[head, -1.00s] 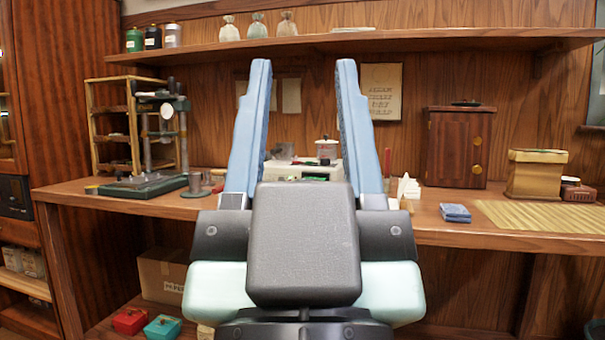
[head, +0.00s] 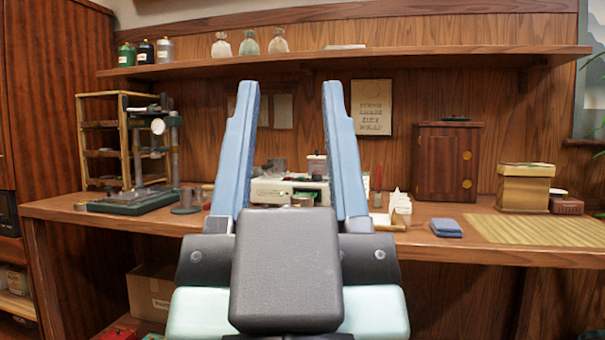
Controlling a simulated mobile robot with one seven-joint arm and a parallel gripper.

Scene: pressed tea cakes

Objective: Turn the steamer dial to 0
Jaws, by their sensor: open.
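My gripper (head: 290,85) is open and empty, its two blue fingers pointing up in the middle of the head view. Between and behind the fingers, a low cream-white appliance (head: 266,189), apparently the steamer, sits on the bench. A small green light or mark shows on its front. A white lidded pot (head: 316,167) with a dark band stands on or just behind it. The right finger hides part of the appliance's right side. I cannot make out the dial or its setting. The fingers look apart from the appliance.
The wooden bench (head: 400,247) runs across the view. A press (head: 150,160) and rack (head: 88,140) stand at left. At right are a blue folded cloth (head: 446,228), a wooden cabinet (head: 447,165), a gold box (head: 524,187) and a bamboo mat (head: 545,230). A shelf (head: 420,60) hangs above.

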